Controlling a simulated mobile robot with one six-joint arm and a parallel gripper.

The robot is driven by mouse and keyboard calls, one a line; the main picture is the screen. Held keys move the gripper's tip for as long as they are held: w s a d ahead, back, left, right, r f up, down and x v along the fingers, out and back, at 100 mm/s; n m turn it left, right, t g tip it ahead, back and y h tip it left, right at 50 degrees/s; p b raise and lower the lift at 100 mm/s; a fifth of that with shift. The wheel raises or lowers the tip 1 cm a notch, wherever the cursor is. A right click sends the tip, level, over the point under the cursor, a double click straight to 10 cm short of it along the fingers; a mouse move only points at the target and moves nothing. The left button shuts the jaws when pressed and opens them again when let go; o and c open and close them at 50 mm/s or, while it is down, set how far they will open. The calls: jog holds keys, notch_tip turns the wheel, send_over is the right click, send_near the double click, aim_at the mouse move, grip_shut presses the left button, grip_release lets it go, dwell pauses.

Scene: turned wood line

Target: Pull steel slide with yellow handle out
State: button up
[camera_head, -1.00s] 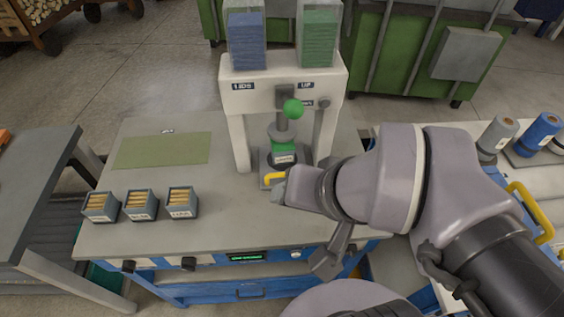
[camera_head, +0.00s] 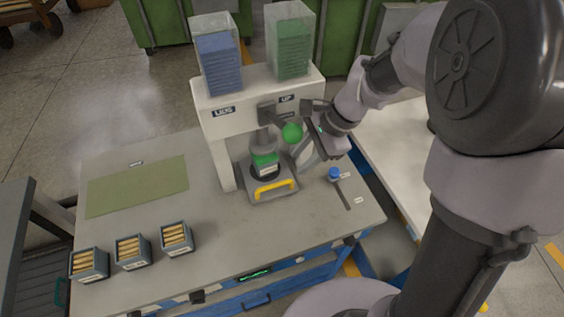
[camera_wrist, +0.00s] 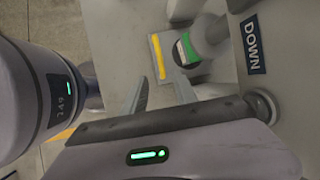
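The steel slide (camera_head: 288,190) lies at the foot of the white press, with its yellow handle (camera_head: 272,187) on the near edge. A grey and green can (camera_head: 264,163) stands on it, under the press head. The wrist view also shows the yellow handle (camera_wrist: 158,57) and part of the can (camera_wrist: 187,46). My gripper (camera_wrist: 161,86) is open and empty, its two grey fingers apart and clear of the handle. In the head view my gripper is beside the right leg of the press, right of the slide, partly hidden by my wrist.
A lever with a green knob (camera_head: 291,133) is close to my wrist. A blue knob (camera_head: 334,174) is on the table to the right. Several-piece boxes (camera_head: 131,252) and a green mat (camera_head: 137,187) lie left. The table in front of the handle is clear.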

aim_at(279, 184)
jog(key=b+x, duration=0.4)
jog(key=x, duration=0.7)
jog(key=shift+f, duration=0.2)
grip_shut()
dwell(0.7)
